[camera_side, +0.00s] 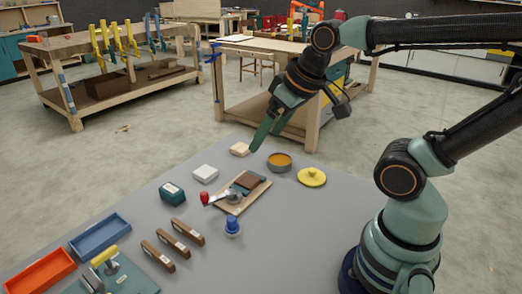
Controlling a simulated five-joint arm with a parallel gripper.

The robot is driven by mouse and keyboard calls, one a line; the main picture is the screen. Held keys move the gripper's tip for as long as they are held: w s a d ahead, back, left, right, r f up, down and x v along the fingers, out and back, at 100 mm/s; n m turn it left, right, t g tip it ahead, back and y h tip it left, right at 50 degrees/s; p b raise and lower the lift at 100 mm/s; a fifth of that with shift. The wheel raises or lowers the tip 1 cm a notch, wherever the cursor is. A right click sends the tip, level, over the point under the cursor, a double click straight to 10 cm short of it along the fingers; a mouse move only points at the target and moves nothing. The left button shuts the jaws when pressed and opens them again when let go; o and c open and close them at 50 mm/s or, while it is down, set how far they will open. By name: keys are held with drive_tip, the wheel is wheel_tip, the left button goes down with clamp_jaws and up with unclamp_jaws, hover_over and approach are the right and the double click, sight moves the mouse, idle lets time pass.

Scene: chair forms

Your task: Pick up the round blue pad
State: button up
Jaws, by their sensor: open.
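A small round blue piece (233,226) with a domed top stands upright on the grey table (300,225), near the middle. It is the only round, clearly blue thing I can make out on the table; a flat pad shape is not clear. My gripper (266,138) is open and empty, pointing down over the far edge of the table. It is well behind the blue piece and slightly right of it in the picture, and apart from it. One finger partly hides the other.
A board (231,207) with a red-handled tool lies just behind the blue piece. Three brown bars (173,240) lie to its left. An orange-filled tin (279,162) and yellow disc (312,177) are behind. Blue (100,234) and orange (40,273) trays stand left. The right front is clear.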

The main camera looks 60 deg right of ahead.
drive_tip(key=m, duration=0.1)
drive_tip(key=m+g, duration=0.6)
drive_tip(key=m, duration=1.4)
hover_over(231, 218)
wheel_tip(231, 218, down, 12)
drive_tip(key=f, duration=0.6)
drive_tip(key=shift+s+a, duration=0.15)
drive_tip(key=shift+s, duration=0.05)
drive_tip(key=shift+w+d+f, duration=0.1)
drive_tip(key=shift+f, duration=1.5)
drive_tip(key=shift+w+d+f, duration=0.1)
drive_tip(key=shift+f, duration=1.45)
clamp_jaws()
